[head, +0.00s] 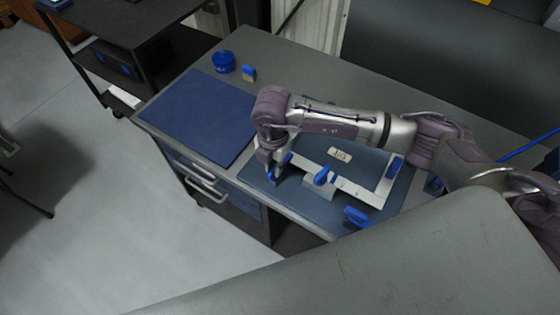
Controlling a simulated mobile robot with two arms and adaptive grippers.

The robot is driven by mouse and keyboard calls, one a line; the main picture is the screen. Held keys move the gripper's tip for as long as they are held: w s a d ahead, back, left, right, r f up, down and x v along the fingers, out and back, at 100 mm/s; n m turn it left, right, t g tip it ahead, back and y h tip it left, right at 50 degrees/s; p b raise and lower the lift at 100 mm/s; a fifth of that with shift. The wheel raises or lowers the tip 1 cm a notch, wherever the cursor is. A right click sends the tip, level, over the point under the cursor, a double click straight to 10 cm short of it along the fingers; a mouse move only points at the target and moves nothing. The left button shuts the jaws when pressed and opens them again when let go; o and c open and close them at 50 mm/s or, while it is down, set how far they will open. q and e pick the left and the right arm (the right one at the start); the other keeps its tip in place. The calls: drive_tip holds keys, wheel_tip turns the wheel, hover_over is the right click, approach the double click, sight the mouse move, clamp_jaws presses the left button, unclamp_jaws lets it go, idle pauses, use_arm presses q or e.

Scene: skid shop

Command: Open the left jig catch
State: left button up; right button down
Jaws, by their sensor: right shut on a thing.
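The pale jig (375,197) lies on a dark blue mat (318,210) at the right part of the grey bench. It carries a small label (340,154). My right gripper (276,174) points down at the jig's left end and is shut on the blue left jig catch (286,160), which is mostly hidden by the fingers. Whether the catch is raised or flat I cannot tell. Other blue parts are at the jig's middle (322,176) and right side (396,167). My right arm covers the jig's far edge. My left gripper is not in view.
A bare blue mat (195,115) covers the bench's left part. A round blue item (223,61) and a small blue-and-tan block (249,73) stand behind it. Drawers with handles (207,187) face the open floor. A dark cart (125,25) stands at the upper left.

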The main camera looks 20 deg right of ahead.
drive_tip(key=shift+f+n+b, duration=0.15)
drive_tip(key=shift+n+b, duration=0.5)
drive_tip(key=shift+n, duration=0.25)
drive_tip(key=shift+n+b, duration=0.6)
drive_tip(key=shift+n, duration=0.6)
drive_tip(key=shift+r, duration=0.2)
